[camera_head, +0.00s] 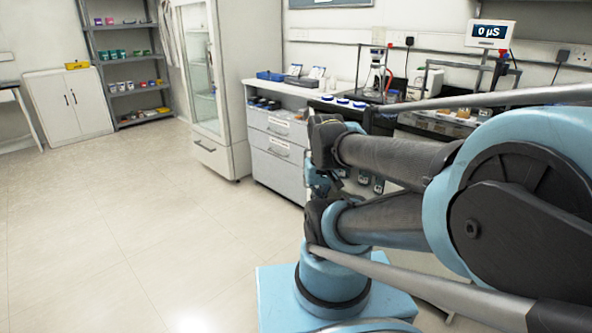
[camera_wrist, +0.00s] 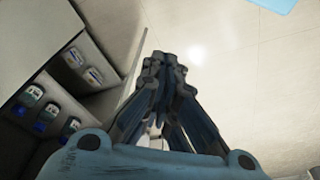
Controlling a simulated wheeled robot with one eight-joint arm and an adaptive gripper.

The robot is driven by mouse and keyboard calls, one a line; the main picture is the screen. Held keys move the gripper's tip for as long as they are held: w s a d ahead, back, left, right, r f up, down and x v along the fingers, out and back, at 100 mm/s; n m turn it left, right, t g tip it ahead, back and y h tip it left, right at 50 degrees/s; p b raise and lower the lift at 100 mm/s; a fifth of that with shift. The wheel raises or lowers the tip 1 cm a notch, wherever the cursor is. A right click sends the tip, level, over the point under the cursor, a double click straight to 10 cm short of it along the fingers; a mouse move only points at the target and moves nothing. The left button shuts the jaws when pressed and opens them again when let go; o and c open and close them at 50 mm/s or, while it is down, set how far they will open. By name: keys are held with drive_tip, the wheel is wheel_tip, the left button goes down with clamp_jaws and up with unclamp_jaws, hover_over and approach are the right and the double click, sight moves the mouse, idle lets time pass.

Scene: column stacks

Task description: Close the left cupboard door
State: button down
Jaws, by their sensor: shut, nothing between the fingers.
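In the wrist view an open cupboard (camera_wrist: 104,103) shows on the left, with bottles (camera_wrist: 48,112) on its shelves. A thin pale panel, seen nearly edge-on, looks like its open door (camera_wrist: 133,68); it stands out from the cupboard beside my gripper. My gripper (camera_wrist: 166,62) is shut and empty, over the floor just right of that panel. I cannot tell whether they touch. In the head view my arm hides most of the cupboard and the door; a few bottles (camera_head: 364,179) show behind the arm.
A grey drawer unit (camera_head: 277,150) and a glass-door cabinet (camera_head: 204,75) stand left of the arm. A white two-door cupboard (camera_head: 60,108), shut, stands at the far left near a shelf rack (camera_head: 106,55). The tiled floor (camera_head: 130,220) is clear.

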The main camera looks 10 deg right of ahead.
drive_tip(key=shift+a, duration=0.15)
drive_tip(key=w+a+r+n+g+h, duration=0.1)
drive_tip(key=w+a+r+n+g, duration=0.3)
drive_tip(key=w, duration=0.8)
drive_tip(key=w+d+r+n+t, duration=0.1)
drive_tip(key=w+r+n, duration=0.3)
drive_tip(key=w, duration=0.7)
drive_tip(key=w+a+f+n+g+h, duration=0.1)
drive_tip(key=w+a+f, duration=0.2)
drive_tip(key=w, duration=0.7)
drive_tip(key=s+d+f, duration=0.4)
drive_tip(key=f, duration=0.5)
drive_tip(key=shift+s+d+f, duration=0.15)
drive_tip(key=shift+s+d, duration=0.1)
drive_tip(key=shift+d, duration=0.05)
